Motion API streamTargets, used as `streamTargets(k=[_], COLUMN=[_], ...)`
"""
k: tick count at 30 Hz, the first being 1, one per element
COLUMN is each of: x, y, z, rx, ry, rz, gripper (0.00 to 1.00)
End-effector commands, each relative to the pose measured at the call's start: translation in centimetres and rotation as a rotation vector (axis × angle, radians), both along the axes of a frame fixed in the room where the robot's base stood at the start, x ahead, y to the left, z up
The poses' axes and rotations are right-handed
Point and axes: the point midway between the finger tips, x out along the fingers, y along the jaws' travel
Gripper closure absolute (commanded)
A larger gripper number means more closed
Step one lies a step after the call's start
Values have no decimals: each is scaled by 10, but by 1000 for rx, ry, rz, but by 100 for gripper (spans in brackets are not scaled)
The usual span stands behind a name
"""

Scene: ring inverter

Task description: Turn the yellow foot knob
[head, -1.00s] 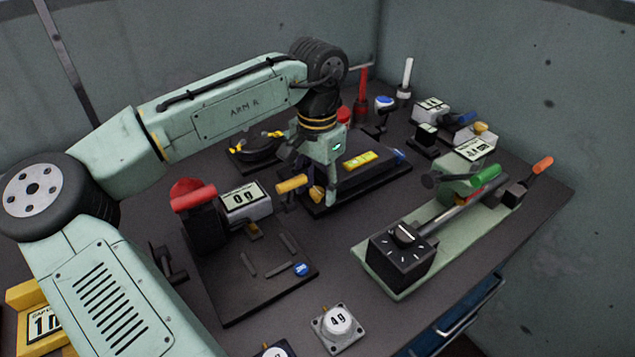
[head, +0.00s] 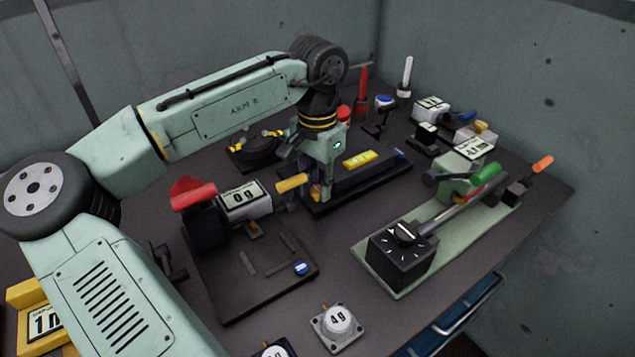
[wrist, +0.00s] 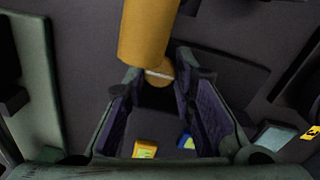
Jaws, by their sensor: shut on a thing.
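The yellow foot knob (head: 315,190) is small and rounded, low at the near left end of a long dark base (head: 345,184). My gripper (head: 320,193) points down over it, and its fingers hide most of the knob. In the wrist view the knob (wrist: 163,71) lies between the far ends of the two purple-padded fingers of my gripper (wrist: 157,80). My gripper is shut on it. A thicker yellow cylindrical handle (wrist: 146,30) passes close by and covers part of the knob; it also shows in the head view (head: 291,183).
A pale green plate (head: 385,268) with a dark dial box (head: 402,255) and rod lies to the right. Several other devices crowd the back of the table.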

Motion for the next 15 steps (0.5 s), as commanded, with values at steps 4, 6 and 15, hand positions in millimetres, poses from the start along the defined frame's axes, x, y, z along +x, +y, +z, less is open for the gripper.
streamTargets(k=[4, 6, 15], x=[0, -1, 0], y=[-1, -2, -1], z=[3, 3, 1], rx=[-4, -5, -1], ry=[1, 2, 0], rz=[-68, -119, -266], gripper=[100, 100, 100])
